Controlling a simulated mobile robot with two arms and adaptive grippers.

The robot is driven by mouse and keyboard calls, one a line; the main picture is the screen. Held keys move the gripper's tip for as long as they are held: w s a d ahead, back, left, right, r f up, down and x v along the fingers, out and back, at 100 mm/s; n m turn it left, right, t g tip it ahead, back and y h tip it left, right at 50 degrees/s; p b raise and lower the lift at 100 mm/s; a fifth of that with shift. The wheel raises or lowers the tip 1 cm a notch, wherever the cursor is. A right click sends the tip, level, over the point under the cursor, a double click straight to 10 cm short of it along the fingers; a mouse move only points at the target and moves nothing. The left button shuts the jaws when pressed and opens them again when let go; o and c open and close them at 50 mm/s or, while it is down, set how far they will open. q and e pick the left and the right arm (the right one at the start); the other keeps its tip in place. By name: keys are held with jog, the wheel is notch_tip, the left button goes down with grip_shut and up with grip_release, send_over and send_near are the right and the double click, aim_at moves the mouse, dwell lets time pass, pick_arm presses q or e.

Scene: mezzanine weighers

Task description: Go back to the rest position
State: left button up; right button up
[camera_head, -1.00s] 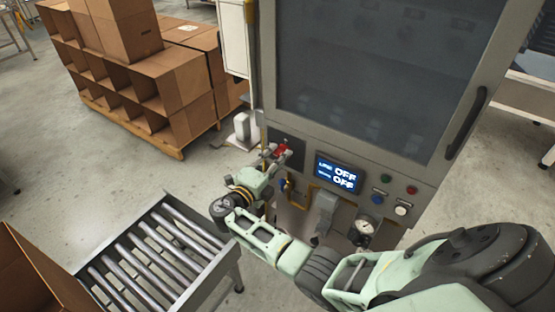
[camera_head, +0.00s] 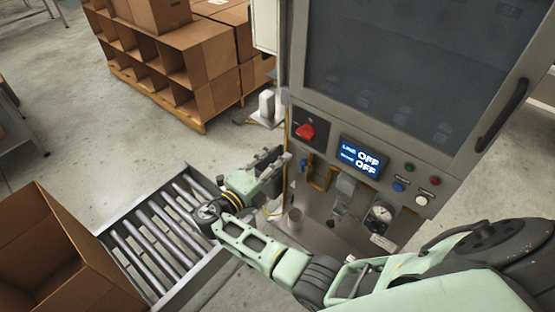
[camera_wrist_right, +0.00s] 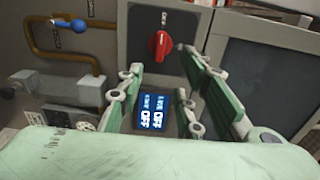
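My right gripper (camera_head: 276,163) is in front of the machine, below and left of the red rotary switch (camera_head: 305,131), and is apart from it. In the right wrist view the gripper's two fingers (camera_wrist_right: 160,88) are spread apart with nothing between them. The red switch (camera_wrist_right: 160,46) shows beyond the fingertips, on its dark plate. The machine's blue display (camera_head: 359,157) reads OFF on both lines. My left gripper is in neither view.
A roller conveyor (camera_head: 150,240) stands below and left of my right gripper, with an open cardboard box (camera_head: 60,255) at its left. Stacked cartons (camera_head: 190,65) sit on a pallet behind. The machine cabinet (camera_head: 425,75) fills the right. Bare floor (camera_head: 100,150) lies at left.

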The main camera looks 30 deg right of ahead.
jog(key=s+f+m+g+y+b, duration=0.15)
jog(key=s+f+m+y, duration=0.35)
jog(key=f, duration=0.9)
jog(key=s+f+m+g+y+b, duration=0.1)
jog(key=s+f+m+y+b, duration=0.15)
jog(key=s+f, duration=0.8)
jog(key=s+f+m+g+y+b, duration=0.1)
jog(key=s+f+m+y+b, duration=0.3)
jog(key=f, duration=1.4)
pick_arm(q)
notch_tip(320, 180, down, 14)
jog(key=b, duration=0.6)
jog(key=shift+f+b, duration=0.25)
jog(key=shift+b, duration=0.05)
pick_arm(e)
jog(key=s+a+f+m+g+y, duration=0.1)
jog(key=s+f+m+y, duration=0.1)
jog(key=s+f+m, duration=0.8)
jog(key=s+a+f+m+g+y, duration=0.1)
jog(key=s+a+f+m+y, duration=0.1)
jog(key=s+f+m, duration=0.8)
jog(key=s+m+y, duration=0.1)
jog(key=s+m, duration=0.5)
jog(key=s, duration=0.2)
jog(key=shift+s+f+m, duration=0.15)
jog(key=shift+f+m, duration=0.15)
jog(key=shift+m, duration=0.05)
